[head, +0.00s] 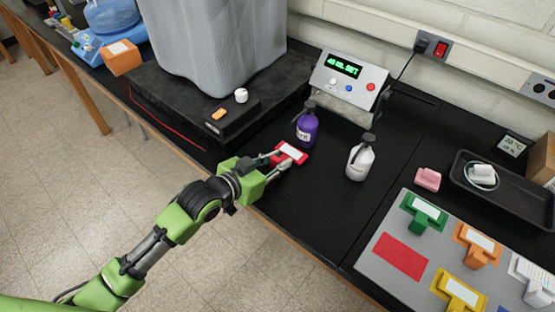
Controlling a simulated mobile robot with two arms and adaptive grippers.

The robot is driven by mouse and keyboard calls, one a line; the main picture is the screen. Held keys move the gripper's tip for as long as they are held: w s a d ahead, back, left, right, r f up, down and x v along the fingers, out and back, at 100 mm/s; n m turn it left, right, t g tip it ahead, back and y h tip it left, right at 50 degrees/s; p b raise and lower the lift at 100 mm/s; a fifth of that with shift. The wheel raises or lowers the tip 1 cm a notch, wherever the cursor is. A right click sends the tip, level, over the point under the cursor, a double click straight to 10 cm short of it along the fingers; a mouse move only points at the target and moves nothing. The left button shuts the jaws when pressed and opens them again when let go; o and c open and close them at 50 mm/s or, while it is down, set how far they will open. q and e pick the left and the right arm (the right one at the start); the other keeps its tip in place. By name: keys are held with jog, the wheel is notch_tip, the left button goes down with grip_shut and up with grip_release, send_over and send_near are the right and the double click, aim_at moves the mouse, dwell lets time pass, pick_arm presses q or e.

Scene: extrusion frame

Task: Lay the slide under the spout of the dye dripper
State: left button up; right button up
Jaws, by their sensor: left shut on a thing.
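My left gripper (277,160) is shut on a red piece with a white label, which looks like the slide (293,152). It is low over the black bench or touching it; I cannot tell which. A purple bottle (307,128) with a dark spout top stands upright just behind the red piece. A white bottle (360,162) with a dark top stands to the right. A grey box (349,84) with a green display and buttons is behind them. I cannot tell which of these is the dye dripper. My right gripper is not in view.
A grey mat (376,270) at the right has a bare red patch and several coloured, white-labelled pieces. A pink block (428,179) and black tray (510,203) lie behind it. A large grey-covered thing (215,45) is at the left. Bench between bottles and mat is clear.

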pick_arm(q)
jog(key=shift+f, duration=0.2)
jog(key=o, duration=1.1)
jog(key=shift+o, duration=0.2)
